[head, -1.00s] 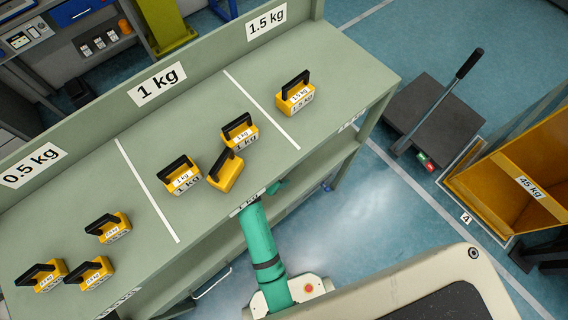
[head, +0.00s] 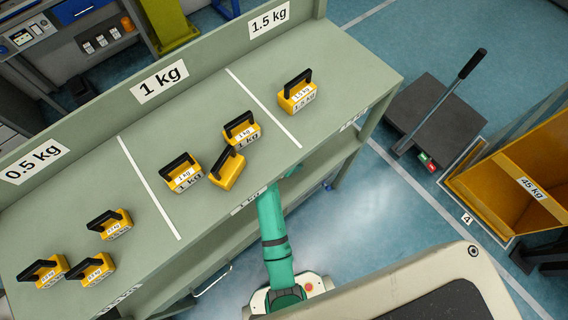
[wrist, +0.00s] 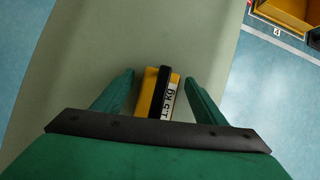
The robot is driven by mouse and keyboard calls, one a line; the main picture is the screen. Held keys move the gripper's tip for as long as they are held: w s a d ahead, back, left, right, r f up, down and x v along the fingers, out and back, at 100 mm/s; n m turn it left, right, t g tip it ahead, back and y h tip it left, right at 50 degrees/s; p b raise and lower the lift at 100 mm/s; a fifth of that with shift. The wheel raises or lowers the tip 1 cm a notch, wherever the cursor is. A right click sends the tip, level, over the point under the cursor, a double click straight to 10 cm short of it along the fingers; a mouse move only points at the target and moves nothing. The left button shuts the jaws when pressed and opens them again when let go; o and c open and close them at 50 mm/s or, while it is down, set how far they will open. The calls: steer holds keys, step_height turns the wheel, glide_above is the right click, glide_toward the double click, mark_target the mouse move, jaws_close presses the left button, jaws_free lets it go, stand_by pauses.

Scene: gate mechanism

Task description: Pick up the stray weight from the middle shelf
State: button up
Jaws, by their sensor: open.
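A yellow weight with a black handle and a white 1.5 kg label (wrist: 147,97) sits on a pale green shelf surface (wrist: 85,60) in the wrist view. My gripper (wrist: 158,76) is open, with one green finger on each side of the weight. Gaps show between the fingers and the weight, so it is not clamped. In the head view my green arm (head: 272,225) reaches in under the top shelf. The gripper and this weight are hidden there beneath the top board.
The top shelf (head: 110,175) carries several yellow weights in sections marked 0.5 kg, 1 kg and 1.5 kg. A dark platform with a lever (head: 435,115) and an orange 45 kg bin (head: 510,190) stand on the floor at right.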

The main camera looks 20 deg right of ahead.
jaws_close()
steer(key=shift+r, duration=0.1)
steer(key=shift+w, duration=0.1)
